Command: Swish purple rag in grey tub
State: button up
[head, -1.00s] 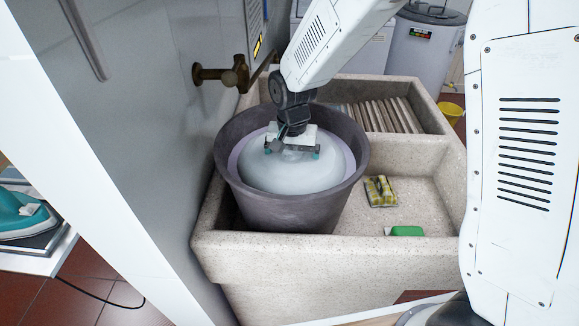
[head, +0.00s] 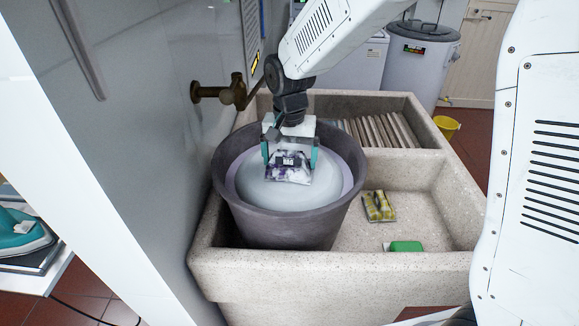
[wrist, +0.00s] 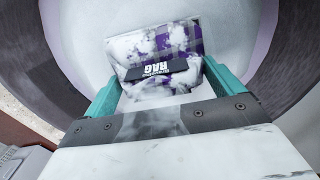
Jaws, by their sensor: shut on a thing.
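The grey tub (head: 285,228) stands in the left basin of the stone washboard and holds pale, cloudy water or suds (head: 262,190).
A yellow patterned sponge or cloth (head: 379,206) and a green bar (head: 405,246) lie in the right part of the stone sink (head: 425,185). A brass tap (head: 235,92) sticks out from the wall behind the tub. Ribbed washboard slats (head: 372,132) are at the back.

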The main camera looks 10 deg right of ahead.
jog(key=shift+r, duration=3.9)
